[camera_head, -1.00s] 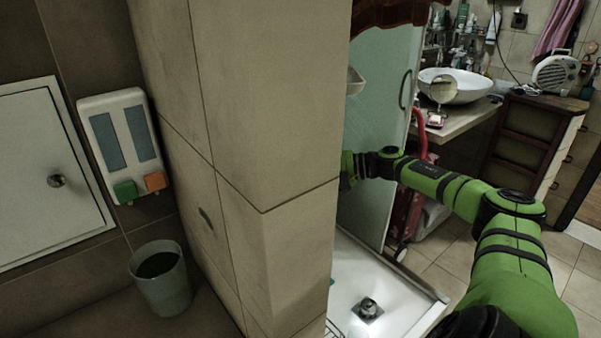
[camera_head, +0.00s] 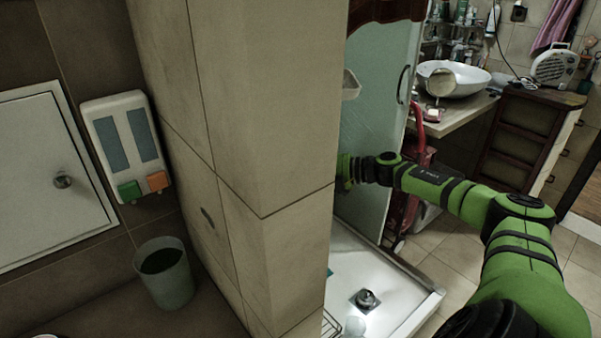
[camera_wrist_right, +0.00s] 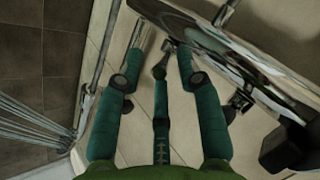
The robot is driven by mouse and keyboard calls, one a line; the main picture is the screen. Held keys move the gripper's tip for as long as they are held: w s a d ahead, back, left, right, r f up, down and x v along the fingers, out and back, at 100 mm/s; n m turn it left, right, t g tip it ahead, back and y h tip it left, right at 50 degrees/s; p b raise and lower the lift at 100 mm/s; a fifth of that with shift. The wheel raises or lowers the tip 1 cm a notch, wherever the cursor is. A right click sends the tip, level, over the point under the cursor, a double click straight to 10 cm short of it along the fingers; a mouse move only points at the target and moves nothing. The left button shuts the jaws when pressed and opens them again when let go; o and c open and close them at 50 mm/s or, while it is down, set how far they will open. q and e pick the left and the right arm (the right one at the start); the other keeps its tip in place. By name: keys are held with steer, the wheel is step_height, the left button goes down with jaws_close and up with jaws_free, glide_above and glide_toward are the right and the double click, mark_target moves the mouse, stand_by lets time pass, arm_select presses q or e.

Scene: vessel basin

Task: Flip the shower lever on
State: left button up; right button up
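My right arm reaches in from the right in the head view, and its gripper end (camera_head: 346,172) is partly hidden behind the tiled pillar's edge. In the right wrist view my right gripper (camera_wrist_right: 160,62) has its dark green fingers spread apart. A small grey metal piece (camera_wrist_right: 162,66) shows between the fingertips, just ahead of the middle finger; it may be the shower lever, but I cannot tell whether anything touches it. The lever cannot be made out in the head view. My left gripper is not in view.
The tiled pillar (camera_head: 262,150) blocks much of the shower. A glass panel (camera_head: 378,130) stands behind my right gripper, above the white shower tray (camera_head: 405,312). In the wrist view a round, shiny object (camera_wrist_right: 215,38) and a chrome pipe (camera_wrist_right: 98,55) lie close to the fingers.

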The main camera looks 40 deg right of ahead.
steer(key=shift+s, duration=0.1)
steer(key=v, duration=0.7)
stand_by(0.5)
steer(key=shift+s+d, duration=0.1)
